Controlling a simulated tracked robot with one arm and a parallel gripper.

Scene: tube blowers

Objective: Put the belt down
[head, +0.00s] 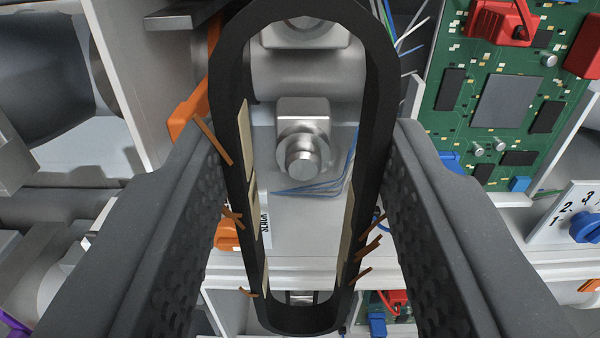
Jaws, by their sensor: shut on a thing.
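The belt (377,95) is a black elongated loop with tan patches and frayed brown strands on its sides. It hangs in the middle of the head view, its long sides running up and down the picture. My gripper (307,190) has one dark, dimpled finger on each side of the belt and is shut on it. The belt's top curve reaches the upper edge of the picture and its bottom curve is near the lower edge. I cannot tell whether the belt touches anything behind it.
Through the loop shows a metal shaft end with a square block (303,150), and another fitting above it. A green circuit board (440,130) is at the upper right, with a numbered blue knob (585,228) below. Orange parts (188,118) and loose blue wires lie close by.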

